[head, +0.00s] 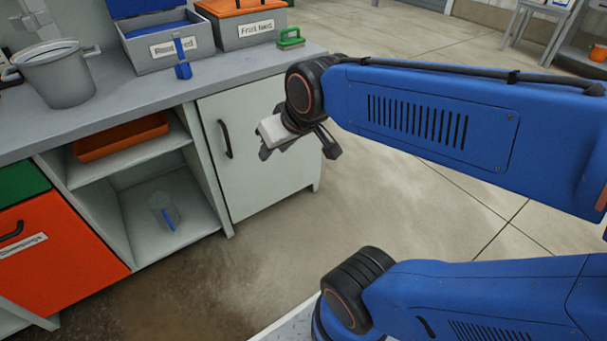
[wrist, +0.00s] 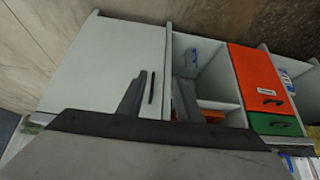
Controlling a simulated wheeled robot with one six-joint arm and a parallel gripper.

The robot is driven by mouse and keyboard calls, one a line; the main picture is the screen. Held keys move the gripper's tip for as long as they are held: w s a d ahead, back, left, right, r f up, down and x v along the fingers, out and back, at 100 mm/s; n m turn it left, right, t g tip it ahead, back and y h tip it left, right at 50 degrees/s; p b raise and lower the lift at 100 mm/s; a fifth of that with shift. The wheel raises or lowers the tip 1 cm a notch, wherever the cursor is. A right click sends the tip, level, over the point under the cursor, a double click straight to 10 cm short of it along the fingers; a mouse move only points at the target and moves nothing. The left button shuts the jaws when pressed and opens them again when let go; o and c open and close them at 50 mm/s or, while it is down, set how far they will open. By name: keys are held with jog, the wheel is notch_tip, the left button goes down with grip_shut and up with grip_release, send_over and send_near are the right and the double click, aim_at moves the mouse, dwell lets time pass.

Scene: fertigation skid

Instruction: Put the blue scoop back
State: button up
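The blue scoop (head: 182,58) is on the grey counter in the head view, against the front of an open grey feed box (head: 172,47). Its handle reaches up over the label, which I cannot read fully. The box's blue lid (head: 145,6) is raised, and blue shows inside. My gripper (head: 298,152) is in front of the white cabinet door, below counter level and right of the scoop. Its fingers are apart with nothing between them, as the wrist view (wrist: 160,92) also shows.
A box labelled Fruit Feed (head: 247,23) with an orange lid and a green brush (head: 290,39) stand right of the feed box. A grey bucket (head: 58,75) stands left. Below are an orange tray (head: 122,138) and a clear jug (head: 163,210). Floor at right is clear.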

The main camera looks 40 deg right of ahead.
jog(key=s+d+f+g, duration=0.1)
jog(key=s+f+g, duration=0.1)
jog(key=s, duration=0.7)
jog(key=shift+d+f, duration=0.2)
jog(key=shift+d, duration=0.1)
jog(key=shift+w, duration=0.1)
dwell(0.4)
